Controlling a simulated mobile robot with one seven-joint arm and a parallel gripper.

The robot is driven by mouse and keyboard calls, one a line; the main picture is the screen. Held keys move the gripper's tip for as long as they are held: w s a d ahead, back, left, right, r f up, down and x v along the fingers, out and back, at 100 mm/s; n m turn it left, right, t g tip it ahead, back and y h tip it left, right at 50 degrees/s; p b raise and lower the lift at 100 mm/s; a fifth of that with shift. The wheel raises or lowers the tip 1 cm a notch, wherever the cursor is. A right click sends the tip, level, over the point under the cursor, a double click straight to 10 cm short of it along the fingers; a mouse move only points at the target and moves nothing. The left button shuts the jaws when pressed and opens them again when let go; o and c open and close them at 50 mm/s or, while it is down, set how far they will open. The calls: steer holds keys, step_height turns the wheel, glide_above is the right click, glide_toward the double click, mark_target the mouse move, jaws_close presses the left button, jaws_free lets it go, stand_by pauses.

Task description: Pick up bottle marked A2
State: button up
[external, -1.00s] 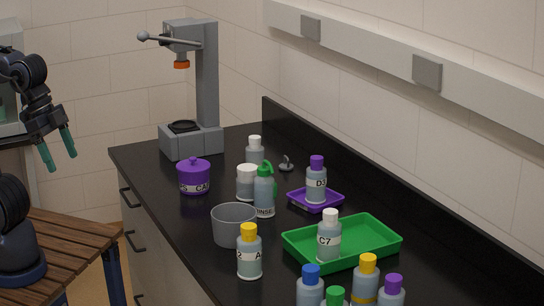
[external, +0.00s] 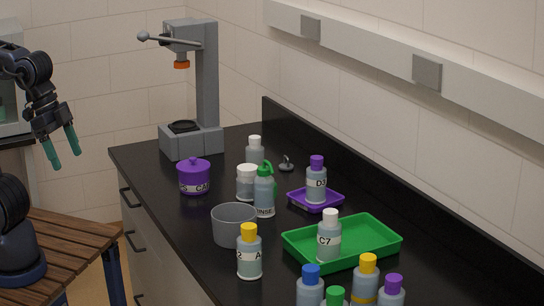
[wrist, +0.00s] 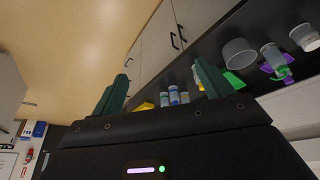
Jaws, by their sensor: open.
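A bottle with a yellow cap (external: 249,255) stands upright on the black bench near its front edge. Its label is turned so that only a "2" and an "A" show at the sides. My gripper (external: 62,149) is at the far left, off the bench, with its two green fingers apart and pointing down. It is empty and well away from the bottle. In the wrist view my gripper (wrist: 160,88) also shows open, with nothing between the fingertips. I cannot tell which bottle there is the marked one.
A grey beaker (external: 233,225) stands just behind the yellow-capped bottle. A green tray (external: 375,240) holds bottle C7 (external: 329,238). Several capped bottles crowd the front, including another yellow-capped one (external: 367,281). A rinse bottle (external: 264,193), a purple pot (external: 194,177) and a grey stand (external: 207,90) are farther back.

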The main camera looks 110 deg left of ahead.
steer(key=w+a+r+n+g, duration=0.1)
steer(key=w+n, duration=0.1)
steer(key=w, duration=0.3)
steer(key=w+a+r+n, duration=0.1)
steer(key=w+a+n, duration=0.15)
steer(key=w, duration=0.25)
steer(key=n+g, duration=0.3)
steer(key=n, duration=1.1)
glide_above(249, 239)
steer(key=a, duration=0.2)
steer(key=f, duration=1.4)
steer(key=shift+s+d, duration=0.15)
steer(key=shift+s, duration=0.05)
steer(key=shift+w+f+n, duration=0.1)
steer(key=shift+f+n, duration=0.15)
steer(key=shift+f, duration=0.35)
steer(key=f, duration=0.9)
steer(key=shift+s+d+f, duration=0.1)
steer(key=shift+s+f, duration=0.1)
steer(key=shift+f, duration=0.15)
steer(key=c, duration=1.6)
